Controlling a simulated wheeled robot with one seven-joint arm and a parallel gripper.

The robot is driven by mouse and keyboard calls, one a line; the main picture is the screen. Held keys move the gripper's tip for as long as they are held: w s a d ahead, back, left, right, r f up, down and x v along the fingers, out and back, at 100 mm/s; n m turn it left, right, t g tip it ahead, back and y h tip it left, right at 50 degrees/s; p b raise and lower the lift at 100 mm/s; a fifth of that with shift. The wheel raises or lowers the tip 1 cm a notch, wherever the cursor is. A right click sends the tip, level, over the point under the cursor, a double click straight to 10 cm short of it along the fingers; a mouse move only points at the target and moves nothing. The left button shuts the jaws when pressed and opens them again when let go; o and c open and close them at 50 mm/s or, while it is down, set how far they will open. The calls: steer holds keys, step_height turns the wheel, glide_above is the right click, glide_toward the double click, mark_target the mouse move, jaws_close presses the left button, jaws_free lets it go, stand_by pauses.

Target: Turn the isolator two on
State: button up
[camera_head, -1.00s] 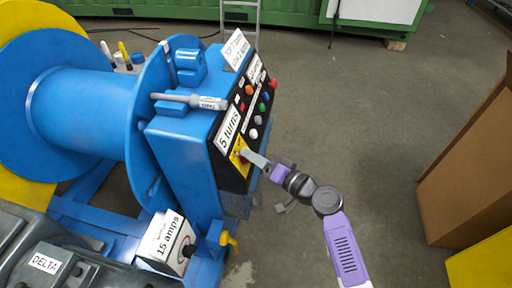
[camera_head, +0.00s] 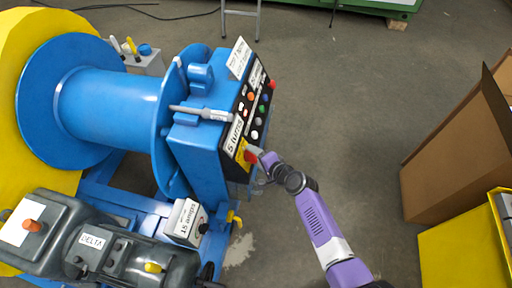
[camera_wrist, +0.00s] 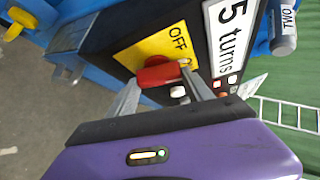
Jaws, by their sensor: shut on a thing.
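The isolator is a red handle (camera_wrist: 160,74) on a yellow plate (camera_wrist: 150,46) printed OFF, on the black panel of a blue control box. In the head view the red handle (camera_head: 251,157) shows low on that panel, below the "5 turns" label. My gripper (camera_wrist: 162,88) has one finger on each side of the red handle and is shut on it. In the head view my gripper (camera_head: 260,157) reaches it from the right.
Several coloured buttons and lamps (camera_head: 257,110) sit on the panel above the handle. A blue drum (camera_head: 110,105) stands left, with a "15 amps" box (camera_head: 185,222) and a grey motor housing (camera_head: 100,245) below. A cardboard box (camera_head: 450,165) stands right; floor between is clear.

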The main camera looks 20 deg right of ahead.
steer(key=m+p, duration=0.1)
steer(key=p, duration=0.1)
steer(key=r+m+g+p, duration=0.1)
steer(key=p, duration=0.2)
steer(key=shift+w+g, duration=0.1)
steer(key=shift+g, duration=0.2)
steer(key=shift+f+m+g+p, duration=0.2)
steer(key=shift+m+g+p, duration=0.3)
steer(key=shift+m, duration=0.2)
steer(key=shift+f+m+g+p, duration=0.15)
steer(key=shift+m+g+p, duration=0.25)
steer(key=shift+m+p, duration=0.25)
steer(key=o, duration=1.4)
steer(key=shift+c, duration=0.2)
steer(key=v, duration=0.7)
steer(key=shift+s+r, duration=0.25)
